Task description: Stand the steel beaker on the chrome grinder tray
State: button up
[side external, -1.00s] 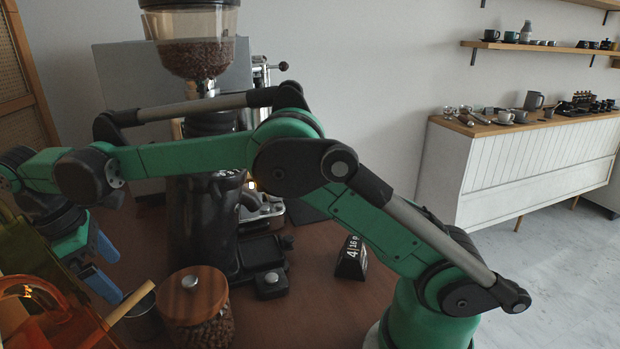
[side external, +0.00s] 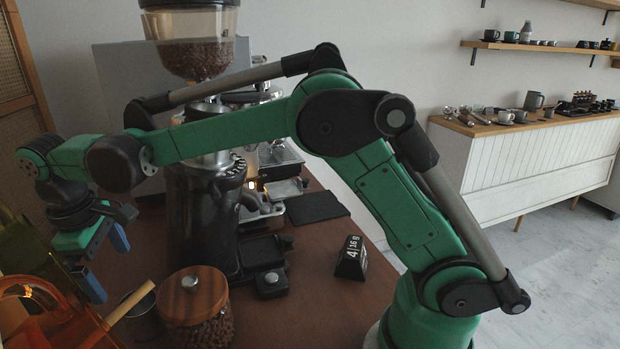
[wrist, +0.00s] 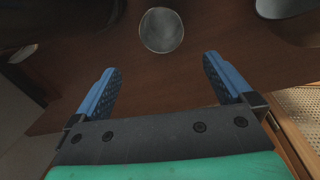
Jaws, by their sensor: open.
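The steel beaker (side external: 142,304) stands on the brown counter, left of the lidded bean jar, partly hidden behind a pale wooden stick. In the wrist view, a round grey thing, seemingly the beaker (wrist: 161,31), lies beyond and between my fingertips. My gripper (side external: 108,262) is open and empty, above and left of the beaker; its blue fingers (wrist: 160,75) are spread in the wrist view. The grinder (side external: 200,195) stands behind the jar. At its foot is a tray (side external: 262,250), which looks dark rather than bright chrome.
The wooden-lidded bean jar (side external: 193,305) stands close right of the beaker. Orange and olive translucent things (side external: 35,300) crowd the near left. A flip clock (side external: 352,258) and flat black pad (side external: 317,207) are farther right. An espresso machine is behind the grinder.

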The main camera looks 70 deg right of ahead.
aim_at(143, 315)
jog(key=shift+s+d+f+m+t+y, duration=0.25)
jog(key=shift+f+m+t, duration=0.2)
jog(key=shift+f+m, duration=0.65)
jog(key=shift+s+d+f+m+t+y, duration=0.2)
jog(key=shift+f+m+t, duration=0.3)
jog(key=shift+f+m, duration=0.65)
jog(key=shift+s+d+f+m+t+y, duration=0.25)
jog(key=shift+f+m+t, duration=0.2)
jog(key=shift+f+m, duration=0.65)
jog(key=shift+f, duration=0.15)
grip_shut()
